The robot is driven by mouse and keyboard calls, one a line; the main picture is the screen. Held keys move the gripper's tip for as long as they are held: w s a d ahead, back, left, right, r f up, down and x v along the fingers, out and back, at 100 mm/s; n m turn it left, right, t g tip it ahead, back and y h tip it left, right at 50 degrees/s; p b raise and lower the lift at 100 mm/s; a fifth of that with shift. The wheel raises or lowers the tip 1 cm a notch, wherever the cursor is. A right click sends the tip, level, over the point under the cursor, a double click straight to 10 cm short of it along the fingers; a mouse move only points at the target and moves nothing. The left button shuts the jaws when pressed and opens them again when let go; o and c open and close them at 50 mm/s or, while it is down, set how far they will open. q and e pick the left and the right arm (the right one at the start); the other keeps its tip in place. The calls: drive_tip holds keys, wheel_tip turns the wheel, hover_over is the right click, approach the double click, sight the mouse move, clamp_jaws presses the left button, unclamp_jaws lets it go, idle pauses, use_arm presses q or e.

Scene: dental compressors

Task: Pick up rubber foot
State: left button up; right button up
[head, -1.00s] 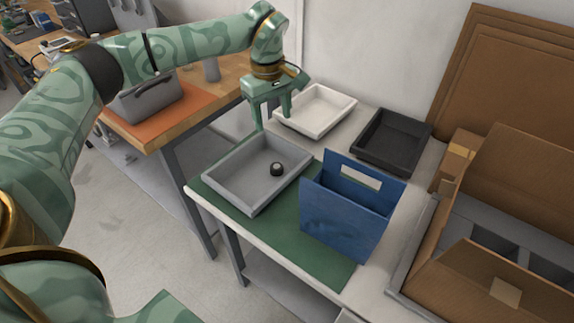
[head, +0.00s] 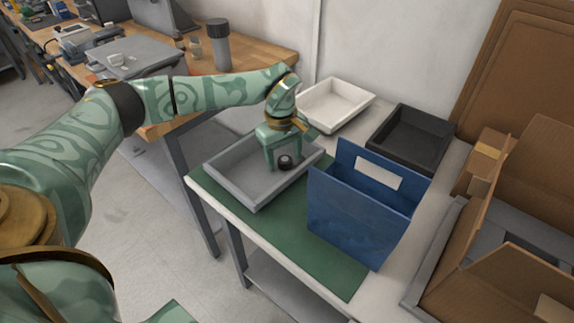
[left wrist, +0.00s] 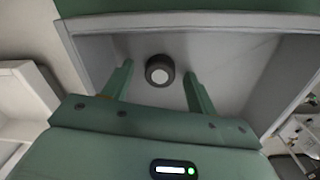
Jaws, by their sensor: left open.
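The rubber foot (head: 285,161) is a small dark round piece with a pale centre. It lies in the grey tray (head: 226,187) on the green mat. My left gripper (head: 281,167) is over the tray, close to the rubber foot. In the left wrist view the rubber foot (left wrist: 159,70) sits between the two open fingers of my left gripper (left wrist: 158,78), a little beyond their tips, with a gap on both sides. The gripper holds nothing. My right gripper is not in view.
A blue holder (head: 355,215) with a handle slot stands right of the tray. A white tray (head: 336,104) and a black tray (head: 411,138) lie behind. An open cardboard box (head: 530,185) is at the right. The green mat (head: 285,245) is clear in front.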

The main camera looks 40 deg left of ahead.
use_arm(q)
drive_tip(key=c, duration=1.1)
drive_tip(key=shift+o, duration=0.2)
